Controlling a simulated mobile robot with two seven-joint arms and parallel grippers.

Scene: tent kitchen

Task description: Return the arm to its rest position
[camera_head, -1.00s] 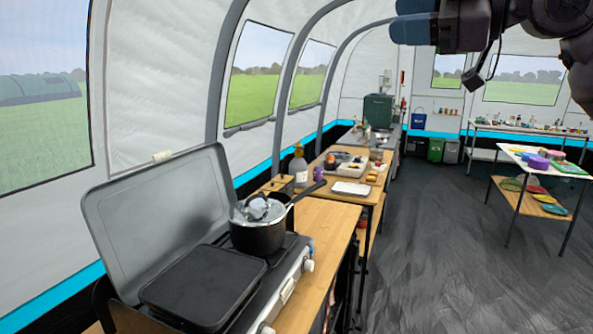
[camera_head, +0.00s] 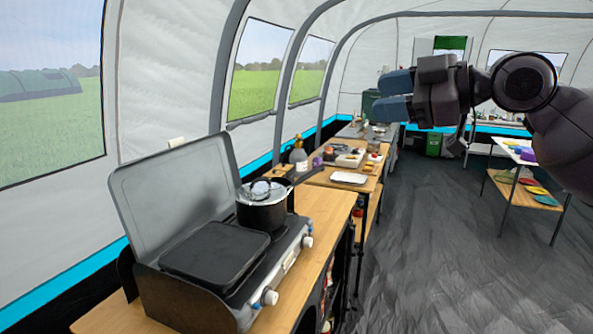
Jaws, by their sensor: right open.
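My right arm comes in from the right edge at mid-height, raised in the air. Its gripper (camera_head: 384,96) points left with two blue-grey fingers set apart, one above the other, and nothing between them. The gripper is well above the floor and hides part of the far end of the tent. My left gripper does not show.
A camp stove (camera_head: 215,250) with raised lid stands on the wooden counter at left, a lidded pot (camera_head: 262,214) on its far burner. Behind it is a table with a white tray (camera_head: 349,178). A side table (camera_head: 516,150) stands right. The dark floor (camera_head: 430,260) between is clear.

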